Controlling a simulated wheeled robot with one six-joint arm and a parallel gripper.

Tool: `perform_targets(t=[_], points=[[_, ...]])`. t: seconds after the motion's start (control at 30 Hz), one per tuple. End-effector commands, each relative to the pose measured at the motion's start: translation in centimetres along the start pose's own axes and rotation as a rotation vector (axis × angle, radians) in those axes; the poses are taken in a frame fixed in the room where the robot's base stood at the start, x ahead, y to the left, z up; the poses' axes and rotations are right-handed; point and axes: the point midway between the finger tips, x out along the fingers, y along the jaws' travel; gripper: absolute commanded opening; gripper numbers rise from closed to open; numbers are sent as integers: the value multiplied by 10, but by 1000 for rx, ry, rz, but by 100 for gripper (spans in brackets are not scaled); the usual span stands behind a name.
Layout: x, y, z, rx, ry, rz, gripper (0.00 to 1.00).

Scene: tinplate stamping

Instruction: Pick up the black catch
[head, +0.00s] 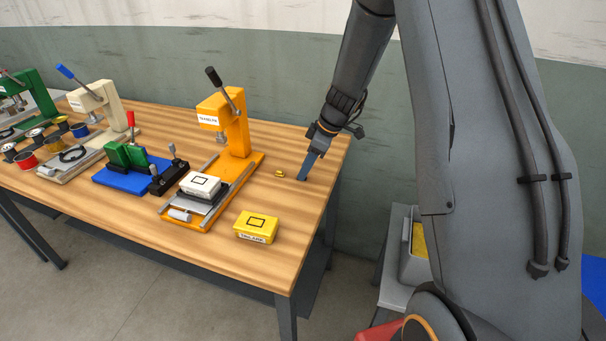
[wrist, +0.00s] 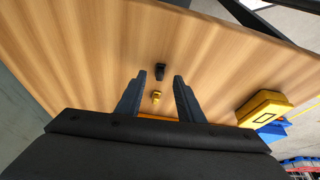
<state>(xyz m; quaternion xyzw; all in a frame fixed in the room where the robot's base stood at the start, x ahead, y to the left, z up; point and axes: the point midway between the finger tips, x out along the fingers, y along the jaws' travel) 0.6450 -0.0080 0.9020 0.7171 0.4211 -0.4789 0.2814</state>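The black catch (wrist: 160,71) is a small dark piece on the wooden tabletop in the wrist view. It lies in line with the gap between my fingertips, about level with them in the picture. My gripper (wrist: 160,76) is open, with its two dark fingers apart and nothing held. In the head view my gripper (head: 303,178) points down over the right end of the table, and I cannot make out the black catch there. A small brass-coloured catch (wrist: 156,97) shows between the fingers in the wrist view; it also shows left of the gripper in the head view (head: 280,173).
An orange press (head: 233,130) stands left of the gripper, with a white box (head: 200,185) on its plate. A yellow box (head: 256,227) sits near the table's front edge. A blue fixture (head: 124,180) and other presses stand further left. Bare wood surrounds the catches.

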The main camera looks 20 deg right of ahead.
Motion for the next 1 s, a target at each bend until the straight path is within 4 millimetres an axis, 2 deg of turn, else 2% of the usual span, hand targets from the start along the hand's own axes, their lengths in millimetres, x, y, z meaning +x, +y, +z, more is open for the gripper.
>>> perform_targets(t=[0.13, 0.4, 0.43, 0.63, 1.0], points=[[13, -1, 0, -1, -1, -2, 34], [16, 0, 0, 0, 0, 0, 34], [16, 0, 0, 0, 0, 0, 33], [16, 0, 0, 0, 0, 0, 0], [15, 0, 0, 0, 0, 0, 0]])
